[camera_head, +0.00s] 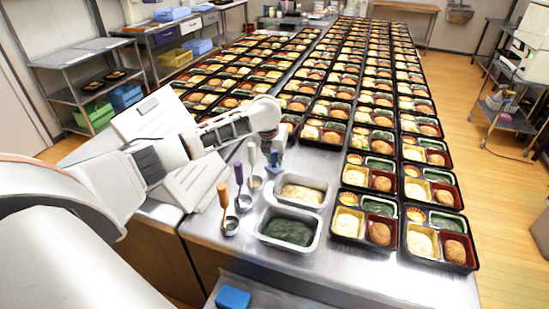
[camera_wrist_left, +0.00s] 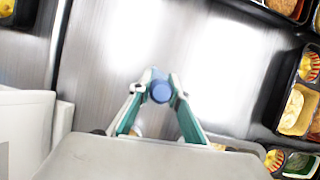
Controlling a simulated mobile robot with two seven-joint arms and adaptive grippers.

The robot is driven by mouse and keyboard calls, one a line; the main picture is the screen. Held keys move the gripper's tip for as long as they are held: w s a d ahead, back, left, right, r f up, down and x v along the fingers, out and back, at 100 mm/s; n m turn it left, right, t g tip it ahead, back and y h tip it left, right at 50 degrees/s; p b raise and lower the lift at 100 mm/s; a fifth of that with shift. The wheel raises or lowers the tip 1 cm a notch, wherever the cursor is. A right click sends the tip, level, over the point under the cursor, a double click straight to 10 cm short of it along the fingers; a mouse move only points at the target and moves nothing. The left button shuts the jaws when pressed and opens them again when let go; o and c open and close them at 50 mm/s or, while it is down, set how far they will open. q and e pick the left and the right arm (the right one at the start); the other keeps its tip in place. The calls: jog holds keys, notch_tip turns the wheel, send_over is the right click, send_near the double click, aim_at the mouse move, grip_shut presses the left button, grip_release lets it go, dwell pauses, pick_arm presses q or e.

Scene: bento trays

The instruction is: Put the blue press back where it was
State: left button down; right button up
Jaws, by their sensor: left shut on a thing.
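The blue press shows between my left fingertips in the left wrist view (camera_wrist_left: 160,92), seen end-on as a round blue knob. In the head view a small blue part of the press (camera_head: 276,157) shows under my left gripper (camera_head: 277,141). The left gripper (camera_wrist_left: 159,86) is shut on it, one finger on each side. The gripper is over the steel table, just left of the bento rows and behind the metal pans. I cannot tell whether the press touches the table. My right gripper is not in view.
An orange-handled scoop (camera_head: 224,198), a purple-handled scoop (camera_head: 239,176) and a pale-handled scoop (camera_head: 252,155) stand close by. A pan of pale food (camera_head: 324,183) and a pan of greens (camera_head: 314,252) sit in front. Long rows of bento trays (camera_head: 378,195) fill the right.

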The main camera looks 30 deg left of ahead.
pick_arm(q)
jog(key=c, duration=1.9)
grip_release()
jog(key=shift+s+r, duration=0.1)
jog(key=shift+r, duration=0.5)
jog(key=v, duration=1.1)
jog(key=shift+s+d, duration=0.1)
jog(key=shift+d, duration=0.05)
